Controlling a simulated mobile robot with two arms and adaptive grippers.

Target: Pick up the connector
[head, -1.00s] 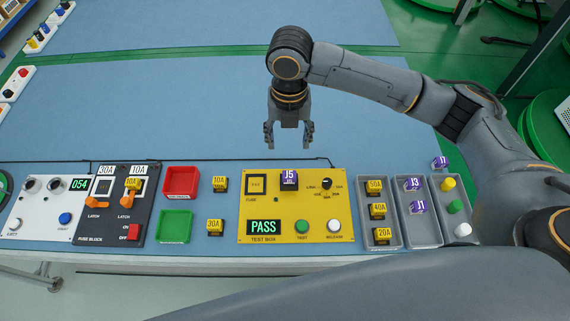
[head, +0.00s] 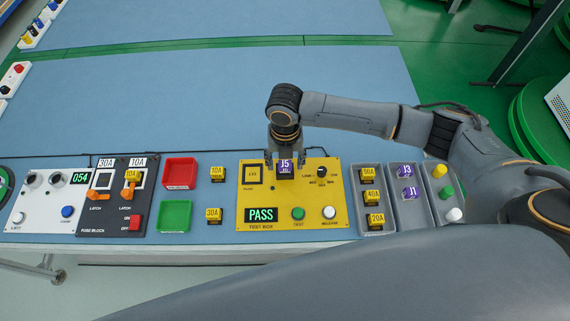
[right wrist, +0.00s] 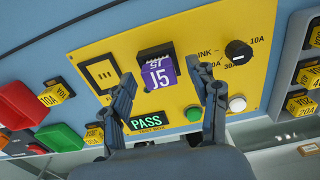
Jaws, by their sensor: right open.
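The purple connector labelled J5 (head: 285,167) sits on the yellow test box (head: 322,222), whose display (head: 261,215) reads PASS. In the right wrist view the connector (right wrist: 158,73) stands in a dark socket on the panel. My right gripper (head: 286,168) is over the connector in the head view. In the right wrist view its fingers (right wrist: 168,88) are apart, one toward each side of the connector, with yellow panel showing between fingers and connector. Two more purple connectors, J3 (head: 406,171) and J1 (head: 409,193), lie in a grey tray (head: 408,217). My left gripper is not in view.
Left of the test box are loose yellow fuses (head: 217,174), a red bin (head: 180,161), a green bin (head: 174,230) and the fuse block (head: 100,221). A tray of yellow fuses (head: 378,232) and coloured pegs (head: 446,192) stand to the right. The blue table behind is clear.

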